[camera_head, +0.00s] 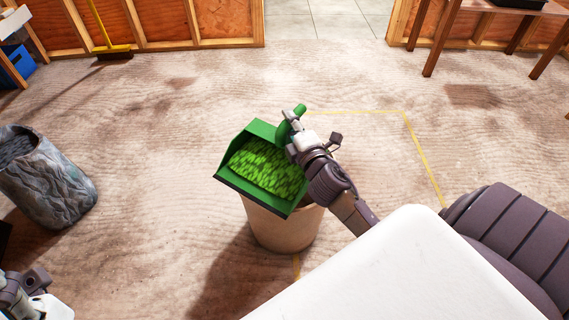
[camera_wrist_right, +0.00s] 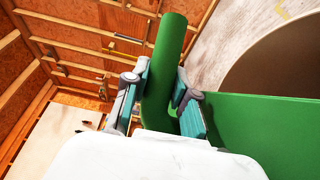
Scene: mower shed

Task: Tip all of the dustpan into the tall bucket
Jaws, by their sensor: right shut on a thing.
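A green dustpan (camera_head: 232,180) is held over the tall tan bucket (camera_head: 283,229), with its dark front lip towards the lower left. Bright green clippings (camera_head: 266,170) cover its floor. The pan hides most of the bucket's mouth. My right gripper (camera_head: 294,133) is shut on the dustpan's green handle (camera_head: 300,110). In the right wrist view the two fingers (camera_wrist_right: 158,98) close on both sides of the handle (camera_wrist_right: 165,60), and the bucket's round opening (camera_wrist_right: 275,65) shows at the upper right. My left gripper (camera_head: 22,295) is only partly in view at the lower left corner; its fingers are unclear.
A grey stone-like bin (camera_head: 55,190) with dark contents stands at the left. A yellow broom (camera_head: 112,52) leans at the back wall. A wooden table (camera_head: 490,8) stands at the back right, and a blue crate (camera_head: 15,65) at the far left. The floor around the bucket is clear.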

